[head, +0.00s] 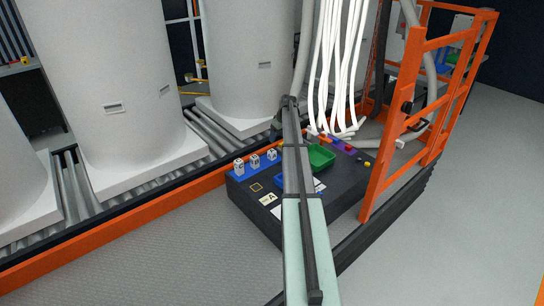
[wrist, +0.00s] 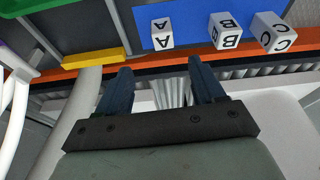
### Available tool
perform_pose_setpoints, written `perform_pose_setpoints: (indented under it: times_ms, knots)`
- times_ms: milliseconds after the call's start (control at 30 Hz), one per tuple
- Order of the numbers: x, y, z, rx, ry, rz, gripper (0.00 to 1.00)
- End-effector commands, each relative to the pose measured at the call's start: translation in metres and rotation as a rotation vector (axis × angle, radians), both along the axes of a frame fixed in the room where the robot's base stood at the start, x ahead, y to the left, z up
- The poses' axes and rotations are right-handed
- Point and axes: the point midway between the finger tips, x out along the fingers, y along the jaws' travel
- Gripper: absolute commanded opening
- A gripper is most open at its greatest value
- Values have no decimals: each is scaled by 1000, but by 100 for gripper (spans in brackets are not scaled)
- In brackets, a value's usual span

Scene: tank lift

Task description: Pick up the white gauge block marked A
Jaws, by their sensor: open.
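The white gauge block marked A (wrist: 162,34) sits on a blue strip (wrist: 190,12) in the wrist view, its letter appearing upside down. It is the block nearest the yellow bar. In the head view it is the rightmost block (head: 272,155) of the row, close to my arm. My gripper (wrist: 161,76) is open, with its two dark blue fingers apart and nothing between them. Block A lies beyond the fingertips, roughly in line with the gap, and is not touched. In the head view my arm hides the gripper's fingers.
Blocks B (wrist: 227,32) and C (wrist: 270,32) stand beside A. A yellow bar (wrist: 96,58) lies on the other side. The dark bench (head: 240,192) also holds a green tray (head: 321,157). White hoses (head: 340,60) hang behind it. An orange rail (head: 120,219) and large white tanks (head: 110,80) are close.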

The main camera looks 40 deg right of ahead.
Motion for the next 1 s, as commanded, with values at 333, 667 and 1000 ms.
perform_pose_setpoints:
  times_ms: [333, 667, 1000]
  knots:
    - [17, 1, -51, 0, 0, 0, 68]
    - [24, 5, -71, 0, 1, -1, 68]
    - [34, 7, -103, -1, 0, -3, 68]
